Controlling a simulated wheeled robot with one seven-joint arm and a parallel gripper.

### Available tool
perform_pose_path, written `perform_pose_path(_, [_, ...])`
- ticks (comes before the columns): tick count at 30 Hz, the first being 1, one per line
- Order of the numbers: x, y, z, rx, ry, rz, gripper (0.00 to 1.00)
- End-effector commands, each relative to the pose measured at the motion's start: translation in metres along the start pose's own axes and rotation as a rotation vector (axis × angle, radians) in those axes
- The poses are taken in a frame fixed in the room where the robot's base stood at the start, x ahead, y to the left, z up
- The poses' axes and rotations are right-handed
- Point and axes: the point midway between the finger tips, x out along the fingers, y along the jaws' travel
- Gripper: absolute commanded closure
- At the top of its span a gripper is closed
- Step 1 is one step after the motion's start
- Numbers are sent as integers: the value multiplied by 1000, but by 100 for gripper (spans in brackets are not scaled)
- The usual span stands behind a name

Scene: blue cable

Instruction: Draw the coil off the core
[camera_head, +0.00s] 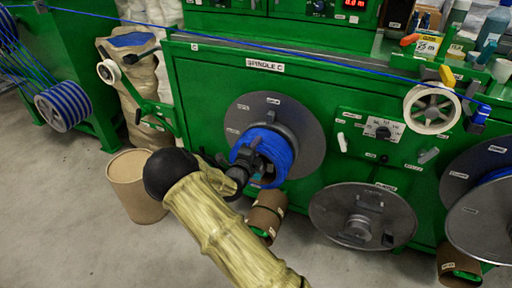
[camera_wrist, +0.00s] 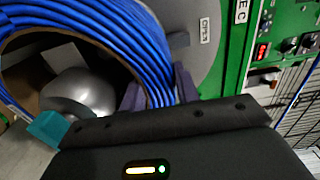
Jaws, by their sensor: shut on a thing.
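The blue cable coil (camera_head: 279,152) stands in front of a grey round flange (camera_head: 309,126) under the "SPINDLE C" label. My gripper (camera_head: 252,152) reaches it from the front left and hides part of the coil. In the wrist view the coil (camera_wrist: 120,35) fills the upper left. The jaws (camera_wrist: 157,90) are shut on its near wall, one finger inside the ring and one outside. A rounded grey metal piece (camera_wrist: 80,93), perhaps the core's end, shows inside the ring, with a brown surface beside it. The gap between coil and core cannot be judged.
A grey plate (camera_head: 345,207) sits low to the right of the coil. A brown cardboard tube (camera_head: 266,212) is below the coil. A brown drum (camera_head: 131,190) stands at left. A blue cable (camera_head: 240,43) runs across the green machine (camera_head: 200,80). The floor in front is clear.

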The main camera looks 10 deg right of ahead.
Motion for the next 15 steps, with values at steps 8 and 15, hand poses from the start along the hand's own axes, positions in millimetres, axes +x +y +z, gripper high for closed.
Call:
perform_pose_path(8, [-1, -3, 0, 2, 0, -6, 100])
perform_pose_path(15, [-11, -3, 1, 3, 0, -6, 100])
